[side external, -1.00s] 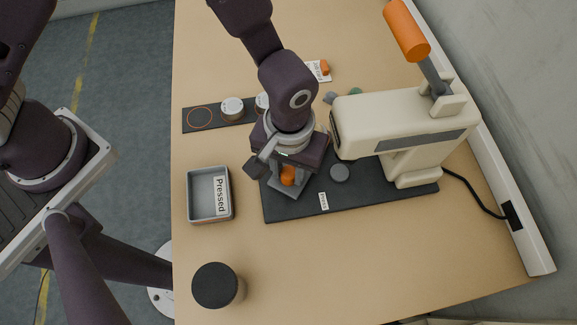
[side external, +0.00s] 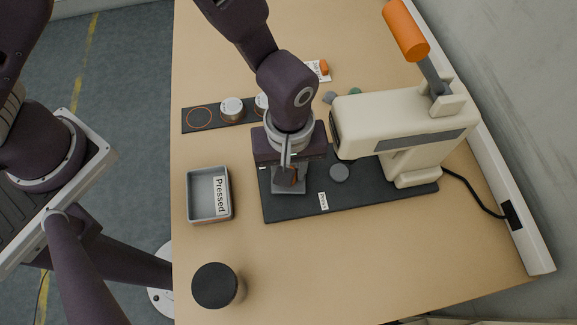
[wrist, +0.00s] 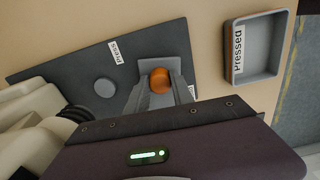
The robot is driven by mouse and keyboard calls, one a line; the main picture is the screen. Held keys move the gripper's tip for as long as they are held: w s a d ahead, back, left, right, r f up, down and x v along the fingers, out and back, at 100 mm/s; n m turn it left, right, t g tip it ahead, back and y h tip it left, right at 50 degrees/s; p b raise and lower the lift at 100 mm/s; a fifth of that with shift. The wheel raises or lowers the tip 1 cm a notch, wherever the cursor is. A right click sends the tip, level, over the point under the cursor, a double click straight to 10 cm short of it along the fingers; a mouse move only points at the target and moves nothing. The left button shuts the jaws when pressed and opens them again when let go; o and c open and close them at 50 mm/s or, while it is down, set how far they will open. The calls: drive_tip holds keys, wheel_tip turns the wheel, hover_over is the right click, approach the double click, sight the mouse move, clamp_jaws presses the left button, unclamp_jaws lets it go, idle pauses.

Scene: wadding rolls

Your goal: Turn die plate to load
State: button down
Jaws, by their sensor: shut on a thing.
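The die plate is a grey plate with an orange knob. It sits on the left part of the dark press base (side external: 300,208), and in the wrist view the plate (wrist: 176,66) shows behind the orange knob (wrist: 160,78). My gripper (wrist: 160,92) is shut on the knob, one finger on each side. In the side view my gripper (side external: 288,178) points down over the plate and hides much of it. The cream press (side external: 385,118) stands to the right, its orange-handled lever (side external: 407,30) raised. A round grey disc (side external: 340,172) lies on the base beside the plate.
A grey tray labelled "Pressed" (side external: 193,210) stands left of the base. A dark strip (side external: 222,122) with an orange ring and white-topped rolls (side external: 232,106) lies behind. A dark-lidded jar (side external: 214,286) stands at the front left. The table's front right is clear.

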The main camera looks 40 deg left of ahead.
drive_tip(key=shift+n, duration=1.2)
drive_tip(key=c, duration=1.1)
unclamp_jaws()
wheel_tip(320, 180, up, 7)
